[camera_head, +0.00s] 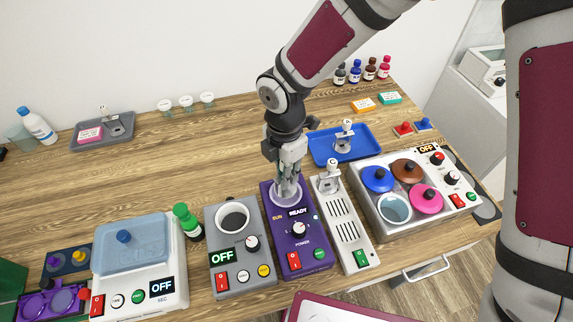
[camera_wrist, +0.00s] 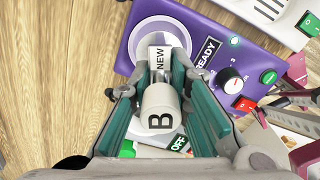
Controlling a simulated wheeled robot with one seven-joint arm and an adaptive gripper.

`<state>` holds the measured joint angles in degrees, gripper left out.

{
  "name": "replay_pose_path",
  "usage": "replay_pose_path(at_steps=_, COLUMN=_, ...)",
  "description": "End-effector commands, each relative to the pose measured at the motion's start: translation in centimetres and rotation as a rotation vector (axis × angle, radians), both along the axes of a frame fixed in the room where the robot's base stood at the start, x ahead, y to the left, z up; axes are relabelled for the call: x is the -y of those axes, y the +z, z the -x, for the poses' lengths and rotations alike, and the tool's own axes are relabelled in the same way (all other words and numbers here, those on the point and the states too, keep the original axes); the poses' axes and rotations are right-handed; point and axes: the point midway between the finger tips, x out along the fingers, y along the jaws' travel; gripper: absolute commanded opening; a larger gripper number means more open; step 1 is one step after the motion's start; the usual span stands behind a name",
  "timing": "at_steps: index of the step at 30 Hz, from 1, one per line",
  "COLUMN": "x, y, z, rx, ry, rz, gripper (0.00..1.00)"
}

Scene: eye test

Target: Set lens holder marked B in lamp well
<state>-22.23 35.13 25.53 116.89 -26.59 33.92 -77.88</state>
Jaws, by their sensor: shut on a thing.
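My gripper (camera_head: 286,183) points down over the round pale well (camera_head: 273,198) at the back of the purple lamp unit (camera_head: 305,262). In the wrist view its green-padded fingers (camera_wrist: 163,82) are shut on a white lens holder (camera_wrist: 158,110) with a black B on its round end. A label reading NEW shows on its farther part. Beyond it, in line with the fingers, lies the well's white ring (camera_wrist: 143,37) on the purple unit (camera_wrist: 205,38). The unit's display reads READY. The holder's lower end is hidden, so I cannot tell whether it touches the well.
Left of the lamp unit stands a grey unit (camera_head: 230,278) with a dark round opening and OFF display. Right, close by, is a vented white unit (camera_head: 344,222) with a white upright piece on it. A blue tray (camera_head: 325,148) lies behind. Bare wood (camera_head: 150,175) is free at left.

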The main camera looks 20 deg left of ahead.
Motion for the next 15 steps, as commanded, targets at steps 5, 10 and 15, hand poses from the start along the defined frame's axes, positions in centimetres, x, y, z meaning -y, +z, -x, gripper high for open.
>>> replay_pose_path(at_steps=5, x=0.0, y=-1.9, z=-0.1, rx=-0.002, ry=0.001, rz=0.001, gripper=0.0)
replay_pose_path(at_steps=10, x=0.0, y=-3.4, z=-0.2, rx=-0.001, ry=0.001, rz=0.002, gripper=0.0)
replay_pose_path(at_steps=15, x=0.1, y=-4.9, z=-0.2, rx=-0.001, ry=0.0, rz=0.002, gripper=0.0)
